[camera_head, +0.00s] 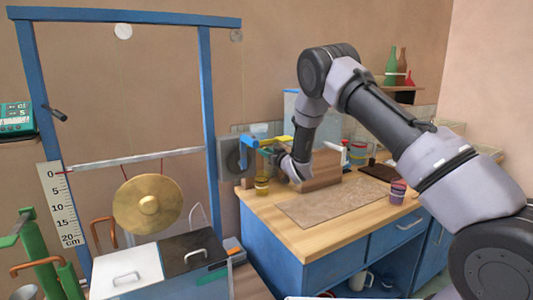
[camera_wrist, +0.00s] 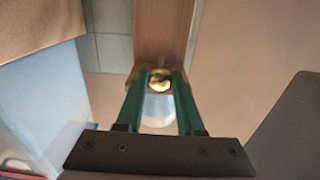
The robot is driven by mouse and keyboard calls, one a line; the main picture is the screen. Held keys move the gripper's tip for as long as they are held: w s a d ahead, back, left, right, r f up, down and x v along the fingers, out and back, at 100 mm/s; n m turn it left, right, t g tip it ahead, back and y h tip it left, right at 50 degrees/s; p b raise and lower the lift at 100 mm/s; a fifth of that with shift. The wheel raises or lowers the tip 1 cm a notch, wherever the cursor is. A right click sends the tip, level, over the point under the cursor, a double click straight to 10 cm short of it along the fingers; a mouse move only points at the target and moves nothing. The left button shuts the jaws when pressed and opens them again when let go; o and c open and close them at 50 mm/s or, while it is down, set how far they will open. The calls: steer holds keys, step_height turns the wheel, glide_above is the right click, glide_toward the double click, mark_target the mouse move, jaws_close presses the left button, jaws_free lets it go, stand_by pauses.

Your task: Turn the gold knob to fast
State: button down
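The gold knob (camera_wrist: 160,80) shows in the wrist view on the lower end of an upright wooden piece (camera_wrist: 161,30). My gripper (camera_wrist: 160,74) has two green fingers held apart, with the knob between or just beyond their tips. I cannot tell whether either finger touches it. A pale round shape (camera_wrist: 157,108) shows below the knob, between the fingers. No slow or fast marking is readable. In the head view my gripper (camera_head: 274,153) is at the back of the wooden counter, and I cannot make out the knob there.
The counter (camera_head: 313,238) holds a yellow jar (camera_head: 262,187), a purple cup (camera_head: 398,192) and a brown wooden block (camera_head: 320,170). A gong (camera_head: 148,204) hangs in a blue frame (camera_head: 207,90) at left. A pale blue surface (camera_wrist: 45,105) stands close left in the wrist view.

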steer(key=shift+n, duration=0.3)
steer(key=n, duration=0.8)
stand_by(0.3)
steer(key=shift+n, duration=0.4)
steer(key=c, duration=0.5)
jaws_free()
